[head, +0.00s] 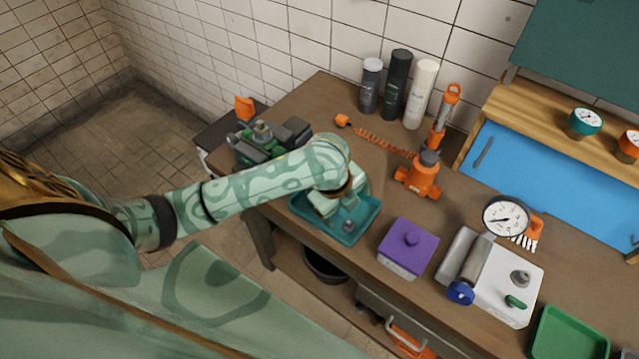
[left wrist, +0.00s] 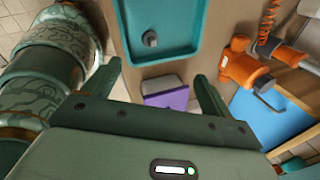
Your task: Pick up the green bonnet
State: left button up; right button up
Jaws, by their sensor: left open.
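I cannot pick out a green bonnet for certain. A small green part (head: 516,301) sits on the white block at the right front of the bench. A small grey knob-like piece (head: 348,226) lies in the teal tray (head: 366,228); the piece also shows in the left wrist view (left wrist: 150,38), inside the tray (left wrist: 180,42). My left gripper (head: 325,208) is over the tray's left part, and it hides some of the tray. In the left wrist view its fingers (left wrist: 158,84) are apart with nothing held between them. My right gripper is not in view.
A purple box (head: 407,250) stands right of the tray. The white block (head: 500,280) carries a roller and blue cap. An orange pump (head: 420,175), several bottles (head: 397,85), a gauge (head: 505,216) and a green tray (head: 570,335) stand around. A vise (head: 262,142) is at the left.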

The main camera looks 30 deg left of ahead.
pick_arm(q)
jog(key=w+a+r+m+g+y, duration=0.1)
jog(key=w+a+r+m+g, duration=0.1)
jog(key=a+r+m, duration=0.3)
jog(key=w+a+r+m+g, duration=0.1)
jog(key=w+a+r, duration=0.15)
jog(key=a, duration=0.35)
jog(key=f+b, duration=0.1)
jog(key=f, duration=0.2)
jog(key=f+b, duration=0.1)
jog(key=f, duration=0.3)
jog(key=f+b, duration=0.1)
jog(key=f, duration=0.2)
jog(key=shift+w+f, duration=0.15)
jog(key=shift+w, duration=0.15)
jog(key=f, duration=0.1)
jog(key=f+b, duration=0.1)
jog(key=f, duration=0.1)
jog(key=f+b, duration=0.1)
jog(key=f, duration=0.1)
jog(key=shift+w+d+f, duration=0.1)
jog(key=shift+w+d, duration=0.1)
jog(key=shift+w, duration=0.15)
jog(key=c, duration=1.1)
